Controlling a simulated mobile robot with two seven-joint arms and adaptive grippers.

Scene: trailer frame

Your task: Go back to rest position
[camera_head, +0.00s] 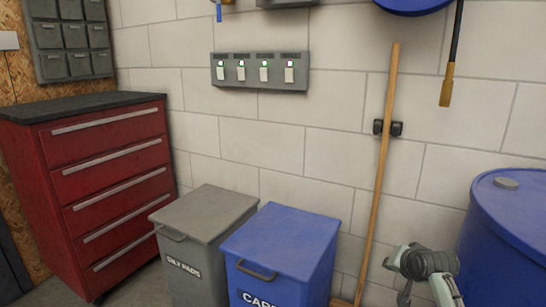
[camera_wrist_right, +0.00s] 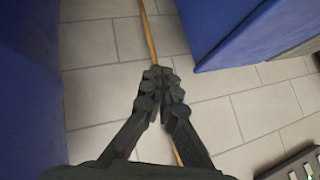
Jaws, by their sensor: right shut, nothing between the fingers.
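My right gripper (camera_wrist_right: 162,82) is in the middle of the right wrist view. Its dark fingers are shut against each other with nothing between them. A wooden pole shows behind the fingers, against the tiled wall, and I cannot tell how far away it is. In the head view part of my right arm is at the lower right, in front of the wall and left of the blue drum. My left arm and left gripper are not in view.
A red drawer cabinet (camera_head: 112,180) stands left. A grey bin (camera_head: 205,215) and a blue bin (camera_head: 285,240) stand against the wall, under a grey panel (camera_head: 260,84). A wooden pole (camera_head: 383,150) leans in a wall clip. A blue drum (camera_head: 510,220) stands right.

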